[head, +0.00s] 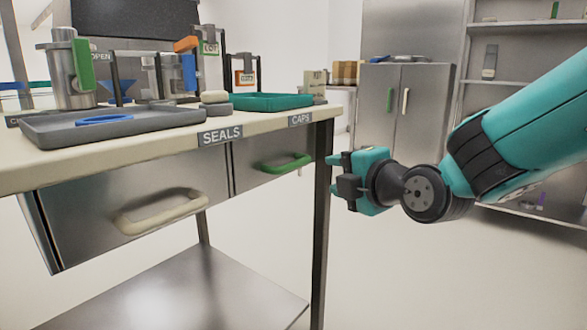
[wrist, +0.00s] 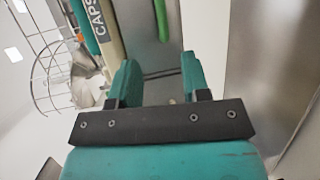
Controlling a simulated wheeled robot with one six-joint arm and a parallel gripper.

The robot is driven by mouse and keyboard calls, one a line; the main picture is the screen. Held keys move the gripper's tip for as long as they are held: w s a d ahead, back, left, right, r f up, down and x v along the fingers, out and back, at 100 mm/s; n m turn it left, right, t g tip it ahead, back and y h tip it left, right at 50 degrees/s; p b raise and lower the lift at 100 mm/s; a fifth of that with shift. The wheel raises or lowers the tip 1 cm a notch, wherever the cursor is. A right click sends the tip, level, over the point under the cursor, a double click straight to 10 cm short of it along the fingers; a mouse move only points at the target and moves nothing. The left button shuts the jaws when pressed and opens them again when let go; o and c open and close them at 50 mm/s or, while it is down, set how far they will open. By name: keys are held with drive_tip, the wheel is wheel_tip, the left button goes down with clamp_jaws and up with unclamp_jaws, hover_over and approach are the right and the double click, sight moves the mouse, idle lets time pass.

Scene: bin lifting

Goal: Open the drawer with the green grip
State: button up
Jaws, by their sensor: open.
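The drawer marked CAPS (head: 247,160) sits under the right end of the workbench, and its front looks flush and shut. Its green grip (head: 285,163) is a curved bar on that front. In the wrist view the green grip (wrist: 162,22) shows at the top, beyond and roughly between the fingertips. My gripper (head: 333,172) is to the right of the grip in the head view, close to the table leg, apart from the grip. In the wrist view its two teal fingers (wrist: 157,72) are spread with nothing between them.
A drawer with a cream grip (head: 160,212) under the SEALS label is to the left. The bench top (head: 150,142) carries a grey tray (head: 60,131), a teal tray (head: 270,101) and several canisters. A table leg (head: 321,230) stands near my gripper. A cabinet (head: 380,110) is behind.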

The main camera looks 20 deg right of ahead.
sight(295, 166)
drive_tip(key=p+x, duration=0.8)
drive_tip(key=x, duration=0.8)
drive_tip(key=shift+w+a+f, duration=0.1)
drive_tip(key=shift+w, duration=0.2)
drive_tip(key=shift+c, duration=0.4)
clamp_jaws()
